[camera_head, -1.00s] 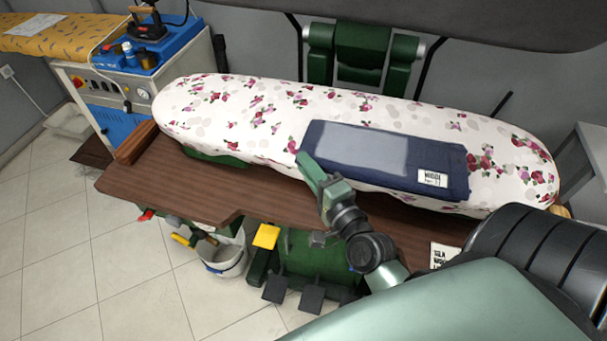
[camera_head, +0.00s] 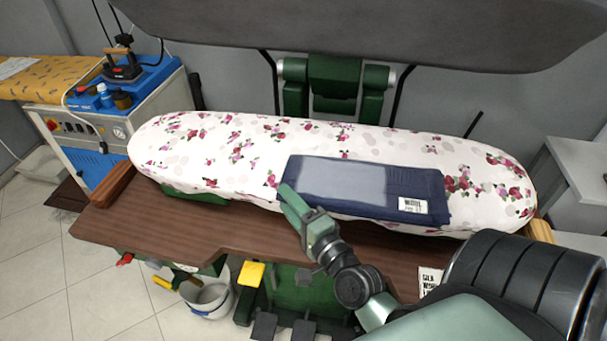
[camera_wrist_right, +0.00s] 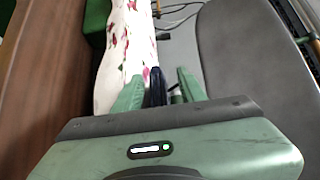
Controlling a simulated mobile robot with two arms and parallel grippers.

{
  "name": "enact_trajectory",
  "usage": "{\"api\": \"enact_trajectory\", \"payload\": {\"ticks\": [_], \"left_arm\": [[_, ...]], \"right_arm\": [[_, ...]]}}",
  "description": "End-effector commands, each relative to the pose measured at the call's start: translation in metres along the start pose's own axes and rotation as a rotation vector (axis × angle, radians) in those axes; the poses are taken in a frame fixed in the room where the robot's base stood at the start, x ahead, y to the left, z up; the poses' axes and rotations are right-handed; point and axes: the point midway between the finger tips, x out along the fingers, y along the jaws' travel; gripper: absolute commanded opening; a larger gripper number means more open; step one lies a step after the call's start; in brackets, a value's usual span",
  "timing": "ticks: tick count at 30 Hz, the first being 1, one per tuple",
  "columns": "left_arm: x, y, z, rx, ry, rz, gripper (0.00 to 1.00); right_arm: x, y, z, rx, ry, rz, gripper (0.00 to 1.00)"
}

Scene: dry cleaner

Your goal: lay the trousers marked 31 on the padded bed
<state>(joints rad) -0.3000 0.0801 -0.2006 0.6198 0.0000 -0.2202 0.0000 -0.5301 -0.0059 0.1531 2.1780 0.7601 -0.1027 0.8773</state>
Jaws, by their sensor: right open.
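The dark blue folded trousers (camera_head: 345,182) lie flat on the padded bed (camera_head: 225,160), right of its middle. A white label (camera_head: 413,206) shows at their front right corner; its small lower line is too small to read. My right gripper (camera_head: 287,196) is open at the front left corner of the trousers. In the right wrist view the dark cloth (camera_wrist_right: 155,88) shows between the two spread green fingers of my right gripper (camera_wrist_right: 157,90). Whether they touch it, I cannot tell. My left gripper is not in view.
A brown wooden board (camera_head: 165,222) runs along the front of the bed. The grey upper press head (camera_head: 380,35) hangs raised behind it. A blue iron station (camera_head: 130,100) stands at the left. A bucket (camera_head: 208,297) and pedals are below. The bed's left half is bare.

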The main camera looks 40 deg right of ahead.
Motion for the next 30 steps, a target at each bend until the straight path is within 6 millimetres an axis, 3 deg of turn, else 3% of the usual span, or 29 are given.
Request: {"api": "enact_trajectory", "payload": {"ticks": [15,21,30], "left_arm": [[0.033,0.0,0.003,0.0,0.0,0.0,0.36],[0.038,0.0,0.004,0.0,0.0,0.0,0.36],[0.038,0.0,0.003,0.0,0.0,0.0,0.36]], "right_arm": [[-0.094,0.005,0.001,-0.001,-0.003,0.006,0.41],[-0.111,0.003,0.001,-0.001,-0.002,0.003,0.41],[-0.115,0.003,0.0,-0.003,-0.002,0.005,0.41]]}}
